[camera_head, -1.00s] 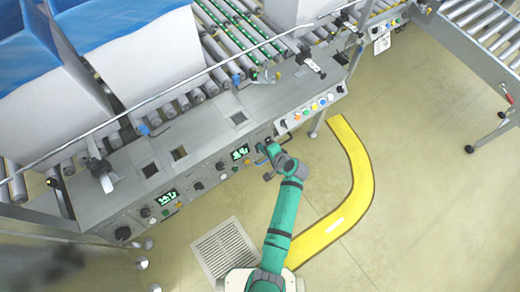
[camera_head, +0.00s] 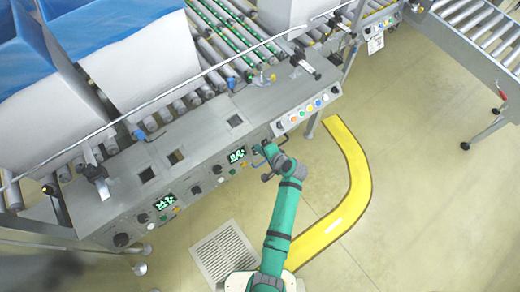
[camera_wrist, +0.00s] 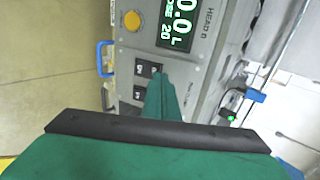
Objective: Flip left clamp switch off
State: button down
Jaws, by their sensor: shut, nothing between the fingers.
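In the wrist view, a grey control panel (camera_wrist: 190,72) carries two small black switches, one above the other. The upper switch (camera_wrist: 147,68) is partly covered by my gripper (camera_wrist: 158,84), and the lower switch (camera_wrist: 140,93) shows just left of it. I cannot read which is the left clamp switch, nor its position. The green fingers are together and empty, with their tips at or very near the upper switch; contact cannot be told. In the head view, my gripper (camera_head: 261,150) is at the panel's front face, right of the right green display (camera_head: 237,155).
An orange knob (camera_wrist: 132,20) and a lit display (camera_wrist: 178,22) lie above the switches in the wrist view. A blue handle (camera_wrist: 101,58) sticks out at left. A row of coloured buttons (camera_head: 308,110) is right of my gripper. Open floor (camera_head: 420,220) lies right.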

jog(key=r+v, duration=0.1)
jog(key=v, duration=1.2)
jog(key=shift+a+r, duration=0.15)
jog(key=shift+r, duration=0.2)
jog(key=shift+w, duration=0.15)
jog(key=s+f+n+t+h, duration=0.1)
jog(key=s+f+n+h, duration=0.15)
jog(key=s, duration=0.55)
jog(key=s+f+n+t+h, duration=0.1)
jog(key=s+h, duration=0.2)
jog(key=s, duration=0.5)
jog(key=s+a+r+n+t, duration=0.2)
jog(key=s+a+r+n, duration=0.1)
jog(key=s+r, duration=0.4)
jog(key=s+a+r+n+t, duration=0.3)
jog(key=s+r, duration=0.5)
jog(key=r, duration=0.4)
jog(key=shift+a+n, duration=0.65)
jog(key=shift+n, duration=0.2)
